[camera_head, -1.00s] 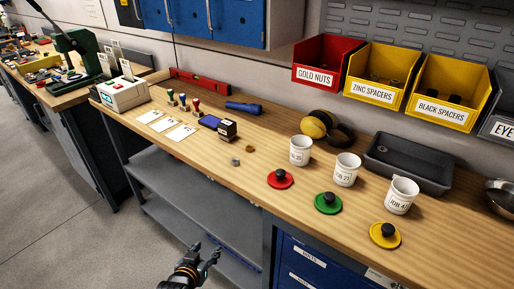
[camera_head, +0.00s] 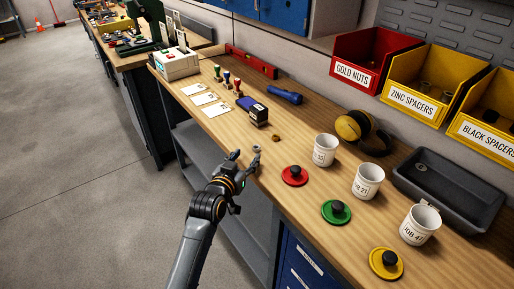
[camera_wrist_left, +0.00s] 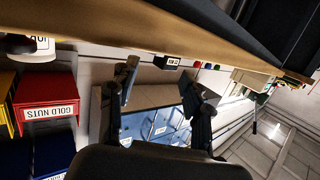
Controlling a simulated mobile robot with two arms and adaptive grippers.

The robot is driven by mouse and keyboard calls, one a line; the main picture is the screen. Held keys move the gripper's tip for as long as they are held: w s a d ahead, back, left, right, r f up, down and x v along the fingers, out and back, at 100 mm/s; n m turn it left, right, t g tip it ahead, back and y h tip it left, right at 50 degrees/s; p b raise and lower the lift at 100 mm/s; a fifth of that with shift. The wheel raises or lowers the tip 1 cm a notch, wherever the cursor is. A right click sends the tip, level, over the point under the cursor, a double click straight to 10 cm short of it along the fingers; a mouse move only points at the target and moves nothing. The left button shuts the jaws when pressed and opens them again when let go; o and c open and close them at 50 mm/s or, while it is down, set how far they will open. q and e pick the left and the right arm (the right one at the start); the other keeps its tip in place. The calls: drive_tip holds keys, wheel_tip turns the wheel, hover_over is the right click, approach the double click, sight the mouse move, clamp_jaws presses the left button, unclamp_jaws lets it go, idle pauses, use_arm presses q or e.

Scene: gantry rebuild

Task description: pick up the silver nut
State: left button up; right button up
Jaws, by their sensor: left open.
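The silver nut (camera_head: 256,148) is a small grey ring lying on the wooden bench top near its front edge. A gold-brown nut (camera_head: 276,138) lies just behind it to the right. My left gripper (camera_head: 246,160) is open and empty at the bench's front edge. In the head view, one fingertip appears close beside the silver nut; I cannot tell whether they touch. The left wrist view shows the two fingers (camera_wrist_left: 163,90) spread apart with nothing between them, and I cannot make out the nut there. My right gripper is not in view.
A stamp block (camera_head: 254,113) stands behind the nuts. A red disc with a black knob (camera_head: 294,175) and a white mug (camera_head: 325,150) stand to the right. The red GOLD NUTS bin (camera_head: 367,60) hangs on the wall. Bare wood surrounds the nuts.

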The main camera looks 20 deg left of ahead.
sight(255, 148)
use_arm(q)
drive_tip(key=shift+d+p+x, duration=0.15)
drive_tip(key=shift+p+x, duration=0.1)
drive_tip(key=shift+x, duration=1.15)
drive_tip(key=shift+d+p+x, duration=0.2)
drive_tip(key=shift+x, duration=1.15)
drive_tip(key=shift+s+f, duration=0.1)
clamp_jaws()
